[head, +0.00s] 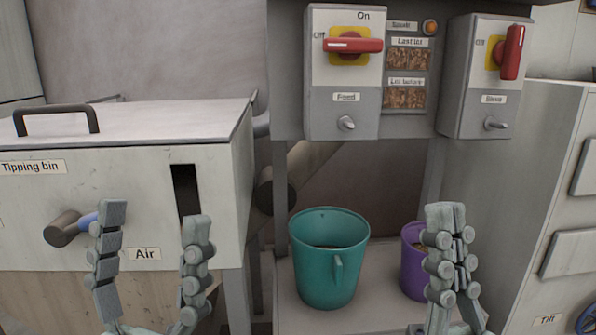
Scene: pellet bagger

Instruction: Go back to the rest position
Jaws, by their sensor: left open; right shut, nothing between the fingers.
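My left gripper (151,222) is open and empty, its two fingers upright in front of the tipping bin. Its left finger overlaps the blue part of a dark knob on the bin's front; I cannot tell whether they touch. My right gripper (446,215) is shut with its fingers together and nothing held, in front of the purple bucket (411,262) and hiding part of it.
The tipping bin (90,222) fills the left. A teal bucket (307,275) with some contents stands on the shelf between my grippers. Above are the Feed box (318,112) and a second switch box (462,118), each with a red handle. A grey cabinet (530,170) stands right.

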